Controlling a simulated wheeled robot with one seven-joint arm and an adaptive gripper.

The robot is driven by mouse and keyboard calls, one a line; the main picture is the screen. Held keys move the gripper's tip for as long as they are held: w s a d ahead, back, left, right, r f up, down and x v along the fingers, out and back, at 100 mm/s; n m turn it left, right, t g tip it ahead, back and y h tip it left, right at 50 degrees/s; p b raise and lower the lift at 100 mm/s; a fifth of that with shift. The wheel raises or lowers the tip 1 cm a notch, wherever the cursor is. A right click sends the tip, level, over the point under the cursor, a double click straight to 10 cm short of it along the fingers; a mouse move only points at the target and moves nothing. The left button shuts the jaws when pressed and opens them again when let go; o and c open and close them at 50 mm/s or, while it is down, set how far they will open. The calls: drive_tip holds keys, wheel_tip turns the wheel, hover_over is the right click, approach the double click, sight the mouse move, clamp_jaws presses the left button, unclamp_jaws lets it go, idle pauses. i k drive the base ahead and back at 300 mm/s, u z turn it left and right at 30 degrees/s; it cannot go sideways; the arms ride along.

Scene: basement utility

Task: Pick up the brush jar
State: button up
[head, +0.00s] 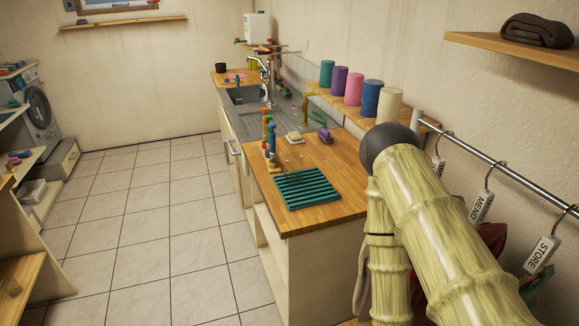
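A cluster of upright, thin, colourful items (270,142), with orange, red and blue parts, stands at the left edge of the wooden counter in the head view. It looks like brushes, but I cannot make out a jar around them for certain. Faint clear shapes show just to their right, too small to tell. My arm rises at the right and bends back down; my gripper is not in view.
The wooden counter (330,195) holds a teal slatted rack (306,188), a purple item (325,135) and a pale block on a dish (294,137). Several coloured cylinders (354,86) line the shelf behind. A hook rail (510,175) runs right. Tiled floor (150,240) at left is clear.

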sight(294, 169)
drive_tip(key=u, duration=1.2)
drive_tip(key=k, duration=0.9)
drive_tip(key=z, duration=0.8)
drive_tip(key=i, duration=1.65)
